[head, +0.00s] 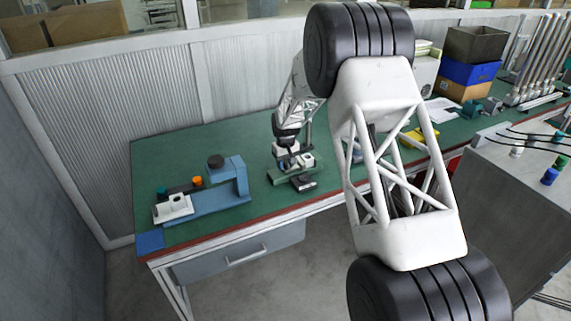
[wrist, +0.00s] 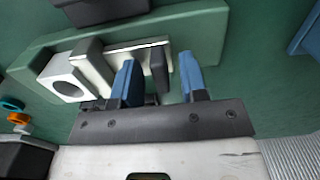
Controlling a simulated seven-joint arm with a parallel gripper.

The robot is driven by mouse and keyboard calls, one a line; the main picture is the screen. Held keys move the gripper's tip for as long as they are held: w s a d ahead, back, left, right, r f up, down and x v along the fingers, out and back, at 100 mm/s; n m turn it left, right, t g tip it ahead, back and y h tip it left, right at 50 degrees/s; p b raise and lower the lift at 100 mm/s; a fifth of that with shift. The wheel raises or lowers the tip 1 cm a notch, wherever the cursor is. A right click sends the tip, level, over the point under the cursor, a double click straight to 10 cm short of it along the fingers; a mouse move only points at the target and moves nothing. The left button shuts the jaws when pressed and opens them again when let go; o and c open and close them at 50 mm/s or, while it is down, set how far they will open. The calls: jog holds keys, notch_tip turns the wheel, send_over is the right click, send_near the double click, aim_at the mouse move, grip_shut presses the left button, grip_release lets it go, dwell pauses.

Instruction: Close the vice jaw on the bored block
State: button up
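The vice has a green base (wrist: 205,35), which also shows on the bench in the head view (head: 279,178). The pale bored block (wrist: 62,84), with a round hole, sits at the left end of the base in the wrist view. A silver jaw plate (wrist: 92,72) stands right beside the block; I cannot tell whether they touch. A dark upright tab (wrist: 160,70) is to the right of the jaw. My gripper (wrist: 158,72), also in the head view (head: 288,160), is open. Its blue fingers are on either side of the tab, apart from it on the right.
A blue fixture (head: 225,192) with a white bored part (head: 173,207) stands left on the green bench (head: 240,140). A black block (head: 303,183) lies in front of the vice. Bins (head: 468,72) and a rack stand far right. Bench between fixture and vice is clear.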

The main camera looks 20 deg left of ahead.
aim_at(286, 162)
jog(key=shift+r, duration=3.85)
jog(key=shift+d+r, duration=0.1)
jog(key=shift+d, duration=0.05)
jog(key=s+d+r+m, duration=0.1)
jog(key=s+d+r, duration=0.5)
jog(key=d+r, duration=0.3)
jog(key=s+d+r+m+t, duration=0.1)
jog(key=s+d+r+m, duration=0.1)
jog(key=s+d+r, duration=0.75)
jog(key=s+d+r+m, duration=0.1)
jog(key=s+d+r, duration=0.35)
jog(key=d, duration=0.85)
jog(key=s+d+m, duration=0.1)
jog(key=s+d, duration=0.5)
jog(key=s, duration=0.5)
jog(key=s+d+r+m+t, duration=0.1)
jog(key=s+d+m, duration=0.1)
jog(key=s+d, duration=0.4)
jog(key=s+d+m, duration=0.2)
jog(key=s+d, duration=0.5)
jog(key=s, duration=1)
jog(key=shift+r+t, duration=0.3)
